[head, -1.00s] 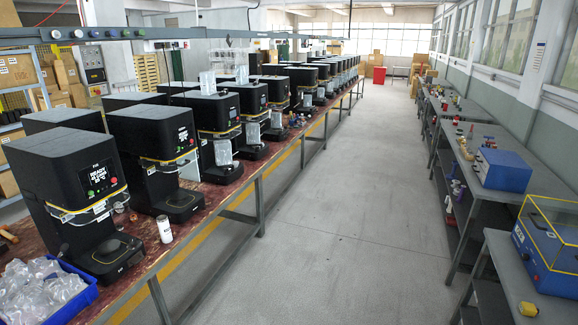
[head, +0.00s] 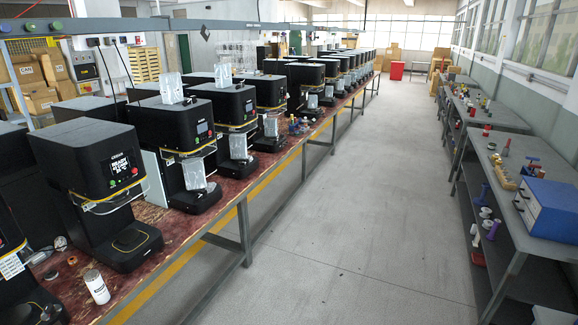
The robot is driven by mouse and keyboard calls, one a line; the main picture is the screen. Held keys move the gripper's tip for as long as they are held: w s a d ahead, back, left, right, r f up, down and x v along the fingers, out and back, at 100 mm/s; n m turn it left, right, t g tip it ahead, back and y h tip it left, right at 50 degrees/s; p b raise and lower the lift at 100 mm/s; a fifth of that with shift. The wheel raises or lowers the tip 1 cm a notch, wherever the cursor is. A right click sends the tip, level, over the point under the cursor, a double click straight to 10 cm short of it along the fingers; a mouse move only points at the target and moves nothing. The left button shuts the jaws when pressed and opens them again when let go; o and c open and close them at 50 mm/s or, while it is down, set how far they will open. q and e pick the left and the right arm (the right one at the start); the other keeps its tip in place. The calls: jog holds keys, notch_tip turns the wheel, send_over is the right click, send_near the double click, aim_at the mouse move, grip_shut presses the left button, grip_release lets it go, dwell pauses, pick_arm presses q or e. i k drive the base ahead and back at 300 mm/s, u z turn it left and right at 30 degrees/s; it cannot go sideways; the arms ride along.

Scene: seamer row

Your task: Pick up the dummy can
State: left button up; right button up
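The dummy can is most likely the white cylinder with dark print (head: 96,287) at the lower left of the head view. It stands upright near the front edge of the red-brown worktop (head: 150,236), in front of and between two black seamer machines. Neither of my grippers shows in the view, so nothing of mine is seen near the can.
A black seamer (head: 92,180) with a lit display stands just behind the can, and a long row of them recedes. Small dark parts lie left of the can. The grey aisle floor (head: 310,215) is clear. A grey bench with a blue box (head: 536,207) stands at right.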

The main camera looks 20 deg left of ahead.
aim_at(96, 287)
jog(key=u, duration=0.2)
jog(key=i, duration=1.6)
jog(key=u, duration=1.4)
jog(key=i, duration=0.95)
jog(key=u, duration=1)
